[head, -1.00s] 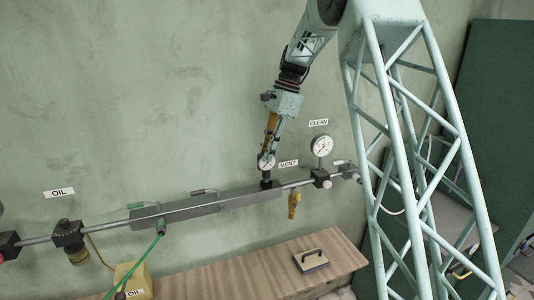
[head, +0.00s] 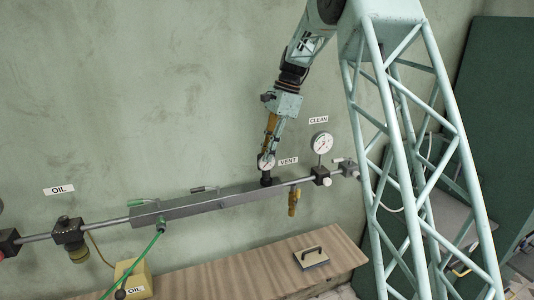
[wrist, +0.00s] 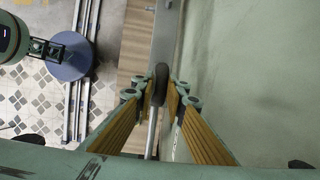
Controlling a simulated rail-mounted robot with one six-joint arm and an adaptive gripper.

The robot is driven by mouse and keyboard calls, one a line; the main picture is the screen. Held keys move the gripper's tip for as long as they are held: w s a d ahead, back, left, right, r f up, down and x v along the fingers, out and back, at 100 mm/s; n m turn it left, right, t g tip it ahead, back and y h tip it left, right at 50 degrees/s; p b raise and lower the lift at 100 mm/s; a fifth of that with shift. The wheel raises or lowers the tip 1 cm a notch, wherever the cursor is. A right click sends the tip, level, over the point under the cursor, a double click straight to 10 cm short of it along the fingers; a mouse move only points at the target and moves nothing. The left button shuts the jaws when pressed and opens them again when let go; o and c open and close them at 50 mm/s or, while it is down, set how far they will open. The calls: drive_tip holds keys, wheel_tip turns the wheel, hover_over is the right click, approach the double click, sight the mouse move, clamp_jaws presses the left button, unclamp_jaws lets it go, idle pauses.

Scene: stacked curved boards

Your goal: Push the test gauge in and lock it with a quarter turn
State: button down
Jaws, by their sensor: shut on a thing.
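The test gauge (head: 266,161), with a small round white dial, stands upright on a dark fitting (head: 266,178) on top of the grey pipe block (head: 215,203). My gripper (head: 269,148) comes down from above and is shut on the gauge. In the wrist view my gripper's two yellow-padded fingers (wrist: 160,88) close on both sides of the gauge's dark edge (wrist: 160,75). The gauge's lower end meets the fitting; how deep it sits and whether it is locked cannot be told.
A second gauge (head: 321,143) stands on the pipe to the right, below the CLEAN label (head: 318,119). A brass valve handle (head: 294,201) hangs below the pipe.

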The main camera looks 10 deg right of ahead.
drive_tip(key=shift+f, duration=0.2)
drive_tip(key=c, duration=2.5)
unclamp_jaws()
drive_tip(key=shift+c, duration=0.2)
drive_tip(key=shift+r, duration=0.1)
drive_tip(key=v, duration=1.1)
drive_tip(key=shift+r, duration=0.35)
drive_tip(key=shift+d, duration=0.15)
